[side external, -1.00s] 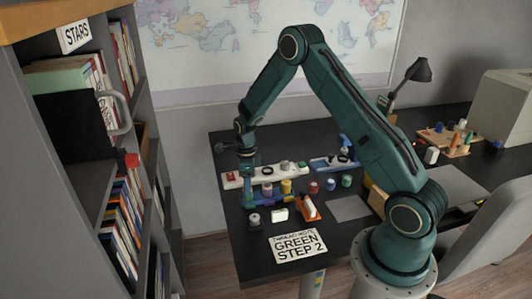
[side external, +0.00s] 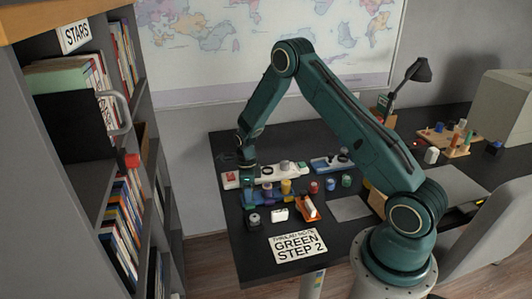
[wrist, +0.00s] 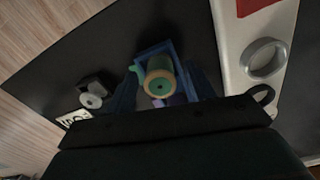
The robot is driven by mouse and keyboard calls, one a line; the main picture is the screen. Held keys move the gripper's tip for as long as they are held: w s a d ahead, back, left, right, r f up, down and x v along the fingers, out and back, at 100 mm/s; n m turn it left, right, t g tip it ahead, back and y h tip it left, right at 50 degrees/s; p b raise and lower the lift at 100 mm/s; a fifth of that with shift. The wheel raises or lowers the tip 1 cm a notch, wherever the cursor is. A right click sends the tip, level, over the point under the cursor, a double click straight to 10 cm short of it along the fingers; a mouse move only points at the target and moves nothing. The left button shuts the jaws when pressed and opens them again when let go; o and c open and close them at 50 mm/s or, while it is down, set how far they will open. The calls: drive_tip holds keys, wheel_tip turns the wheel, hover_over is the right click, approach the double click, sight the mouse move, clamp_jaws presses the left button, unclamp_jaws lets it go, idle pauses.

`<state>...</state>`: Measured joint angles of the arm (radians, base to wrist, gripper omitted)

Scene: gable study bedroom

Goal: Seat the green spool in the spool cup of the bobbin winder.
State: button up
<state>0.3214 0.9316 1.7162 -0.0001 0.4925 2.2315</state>
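In the wrist view a spool (wrist: 159,76) with a tan rim and green middle is seen from above, inside a blue square frame. My gripper (wrist: 162,88) points down over it; its blue fingers stand apart on either side of the spool with gaps showing. In the side external view my gripper (side external: 249,200) is low at the left end of the desk and hides the spool. Behind it lies a long white base (side external: 290,167) with a red patch at its left end, likely the bobbin winder. A grey ring (wrist: 263,57) on it, apparently empty, may be the spool cup.
Purple and yellow spools (side external: 286,187) stand right of my gripper, with red and green ones farther right. A dark round-topped item (side external: 254,218), a white block (side external: 279,214) and an orange holder (side external: 308,208) stand in front. A blue base (side external: 326,164) is behind. A "GREEN STEP 2" card (side external: 298,245) lies near the front edge.

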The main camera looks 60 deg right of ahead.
drive_tip(key=c, duration=0.9)
drive_tip(key=shift+r, duration=0.1)
wheel_tip(320, 180, up, 20)
idle(0.3)
idle(0.4)
